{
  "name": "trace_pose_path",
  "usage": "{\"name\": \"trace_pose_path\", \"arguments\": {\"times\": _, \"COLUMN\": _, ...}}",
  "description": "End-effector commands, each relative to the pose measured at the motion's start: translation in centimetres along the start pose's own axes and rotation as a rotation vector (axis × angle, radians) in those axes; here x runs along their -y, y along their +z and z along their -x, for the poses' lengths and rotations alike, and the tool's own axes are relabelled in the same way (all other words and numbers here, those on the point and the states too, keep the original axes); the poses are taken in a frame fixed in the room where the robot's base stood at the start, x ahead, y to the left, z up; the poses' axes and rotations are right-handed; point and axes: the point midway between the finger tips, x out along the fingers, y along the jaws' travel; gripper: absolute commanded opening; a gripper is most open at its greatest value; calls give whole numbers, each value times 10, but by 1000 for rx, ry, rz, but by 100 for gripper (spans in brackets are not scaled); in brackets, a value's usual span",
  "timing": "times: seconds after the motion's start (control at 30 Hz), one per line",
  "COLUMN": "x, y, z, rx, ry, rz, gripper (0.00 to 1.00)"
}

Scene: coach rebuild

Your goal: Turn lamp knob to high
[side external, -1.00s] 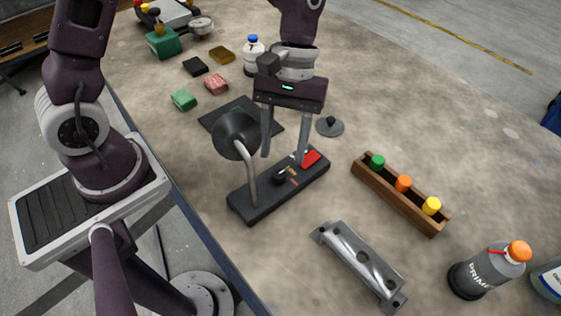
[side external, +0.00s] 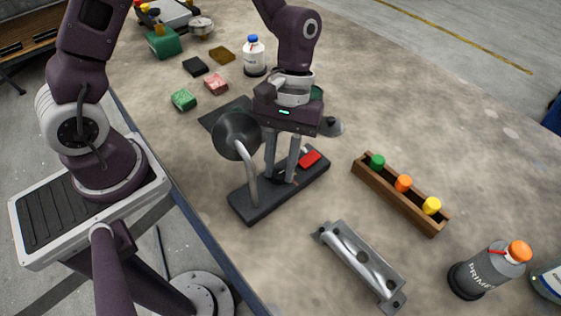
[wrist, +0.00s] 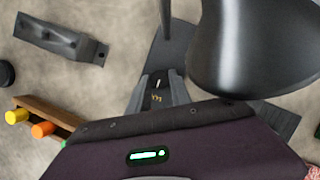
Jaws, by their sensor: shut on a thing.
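The lamp has a dark flat base (side external: 247,206), a bent grey stem and a round dark shade (side external: 232,135). The shade also fills the upper right of the wrist view (wrist: 255,45). My gripper (side external: 279,179) points down over the base, right of the stem, with its fingertips low at the knob. In the wrist view the lamp knob (wrist: 157,83) shows as a small dark piece with a light mark between my fingers, which are shut on it. The fingers mostly hide the knob in the side view. A red switch (side external: 310,159) is on the base, right of my fingers.
A wooden rack (side external: 398,205) with green, orange and yellow pieces lies to the right. A grey metal part (side external: 360,262) is in front. A dark bottle with an orange cap (side external: 490,272) stands at lower right. A round grey piece (side external: 331,127) lies behind my gripper.

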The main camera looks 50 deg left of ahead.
Motion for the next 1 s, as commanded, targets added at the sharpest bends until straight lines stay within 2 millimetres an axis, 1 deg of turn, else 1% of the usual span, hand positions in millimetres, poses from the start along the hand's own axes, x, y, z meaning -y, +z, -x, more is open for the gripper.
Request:
{"name": "trace_pose_path", "arguments": {"times": 0.27, "x": -2, "y": 0, "z": 0, "rx": 0, "ry": -45, "rz": -109, "gripper": 0}}
{"name": "trace_pose_path", "arguments": {"times": 1.0, "x": -7, "y": 2, "z": 0, "rx": -1, "ry": -297, "rz": -719, "gripper": 0}}
